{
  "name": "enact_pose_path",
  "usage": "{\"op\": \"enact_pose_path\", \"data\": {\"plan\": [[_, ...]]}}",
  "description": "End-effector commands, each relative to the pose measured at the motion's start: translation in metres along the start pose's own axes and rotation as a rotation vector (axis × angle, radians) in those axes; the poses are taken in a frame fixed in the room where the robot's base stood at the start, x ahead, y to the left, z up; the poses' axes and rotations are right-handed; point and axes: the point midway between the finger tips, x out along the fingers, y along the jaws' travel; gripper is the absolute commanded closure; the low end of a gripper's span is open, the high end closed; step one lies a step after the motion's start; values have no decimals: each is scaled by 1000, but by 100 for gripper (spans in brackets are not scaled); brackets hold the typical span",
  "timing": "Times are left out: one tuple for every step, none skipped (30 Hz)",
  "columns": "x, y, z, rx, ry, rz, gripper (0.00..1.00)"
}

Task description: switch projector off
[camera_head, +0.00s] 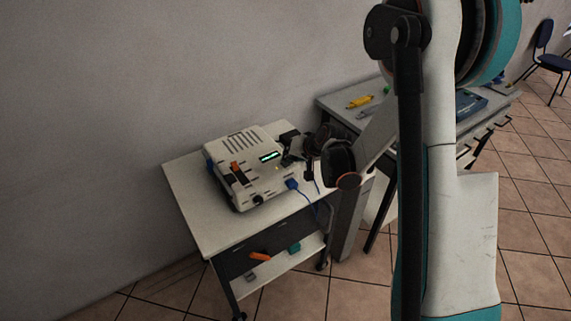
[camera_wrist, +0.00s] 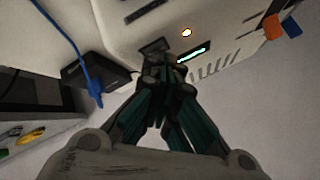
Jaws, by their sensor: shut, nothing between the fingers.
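The white projector (camera_head: 238,177) sits on the white cart (camera_head: 190,212). Its small lit display (camera_head: 269,156) glows green-white. In the wrist view the projector (camera_wrist: 215,20) fills the top, with its lit display (camera_wrist: 192,54) and a bright round light (camera_wrist: 187,32) near it. My gripper (camera_head: 287,158) is at the projector's right side. In the wrist view my gripper (camera_wrist: 165,62) is shut, its fingertips at or close to a dark recess (camera_wrist: 153,47) on the casing. Contact cannot be told. No switch can be made out clearly.
An orange piece (camera_head: 236,167) is on the projector. A grey desk (camera_head: 335,102) with a yellow tool (camera_head: 360,102) stands at right.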

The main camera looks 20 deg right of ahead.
Motion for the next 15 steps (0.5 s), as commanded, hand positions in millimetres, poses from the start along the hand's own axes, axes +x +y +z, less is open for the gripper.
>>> {"op": "enact_pose_path", "data": {"plan": [[0,0,0,0,0,0,100],[0,0,0,0,-1,0,100],[0,0,0,0,-1,0,100],[0,0,0,0,-1,0,100],[0,0,0,0,-1,0,100],[0,0,0,0,-1,0,100],[0,0,0,0,-1,0,100],[0,0,0,0,-1,0,100],[-1,-1,0,0,-1,0,100],[-2,-1,-1,0,-1,0,100],[-2,-2,-1,0,-1,0,100],[-3,-2,-2,0,-1,0,100],[-4,-3,-3,0,-1,0,100],[-5,-4,-4,0,-1,0,100],[-7,-5,-5,0,-1,0,100]]}}
